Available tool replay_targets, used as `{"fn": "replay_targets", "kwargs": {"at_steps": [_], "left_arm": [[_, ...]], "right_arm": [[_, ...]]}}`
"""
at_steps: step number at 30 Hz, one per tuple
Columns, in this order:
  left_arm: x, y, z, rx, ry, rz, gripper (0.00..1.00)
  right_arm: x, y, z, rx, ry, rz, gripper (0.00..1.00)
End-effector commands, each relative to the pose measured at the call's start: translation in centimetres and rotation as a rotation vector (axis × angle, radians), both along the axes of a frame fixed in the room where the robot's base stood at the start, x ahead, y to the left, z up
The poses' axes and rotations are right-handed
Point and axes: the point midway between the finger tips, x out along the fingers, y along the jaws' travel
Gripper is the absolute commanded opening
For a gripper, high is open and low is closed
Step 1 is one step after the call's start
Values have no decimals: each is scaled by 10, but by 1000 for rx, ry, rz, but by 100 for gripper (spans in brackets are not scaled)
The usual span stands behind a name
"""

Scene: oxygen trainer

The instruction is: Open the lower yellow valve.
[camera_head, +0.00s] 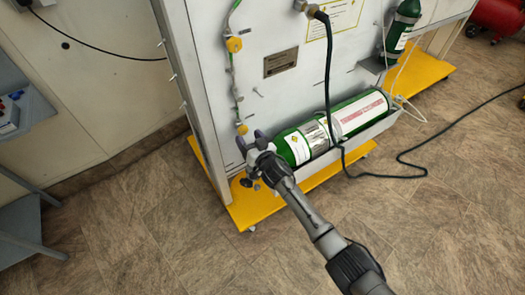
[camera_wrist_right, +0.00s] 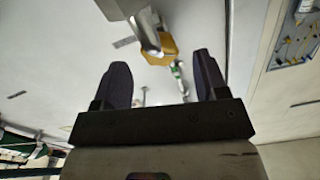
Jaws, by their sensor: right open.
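The lower yellow valve (camera_head: 242,129) is a small yellow fitting on the pipe line at the lower left of the white panel. My right gripper (camera_head: 250,141) is just below and in front of it, with its fingers towards the panel. In the right wrist view, the two dark fingers (camera_wrist_right: 160,62) are spread apart with nothing clasped. A yellow valve body (camera_wrist_right: 168,47) shows beyond the gap between them, partly hidden by a grey metal part. I cannot tell whether a finger touches it. My left gripper is in neither view.
The upper yellow valve (camera_head: 234,44) is higher on the same line. A green cylinder (camera_head: 295,149) lies in a tray right of my gripper. A yellow base (camera_head: 240,210) runs below the panel. A dark hose (camera_head: 330,100) hangs across the panel.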

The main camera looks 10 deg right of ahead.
Motion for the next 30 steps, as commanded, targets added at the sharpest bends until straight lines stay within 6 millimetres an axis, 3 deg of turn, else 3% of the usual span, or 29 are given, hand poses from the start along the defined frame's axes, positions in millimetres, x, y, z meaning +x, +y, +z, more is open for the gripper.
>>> {"fn": "replay_targets", "kwargs": {"at_steps": [1, 3, 15, 30], "left_arm": [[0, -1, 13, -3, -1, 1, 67], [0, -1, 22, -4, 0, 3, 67], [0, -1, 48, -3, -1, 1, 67], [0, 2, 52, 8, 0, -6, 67]], "right_arm": [[-11, -6, 4, 0, 3, -1, 67], [-24, -11, 5, -1, 2, -1, 67], [-83, -36, 2, -1, 2, -1, 67], [-97, -42, 0, 0, 0, -1, 67]]}}
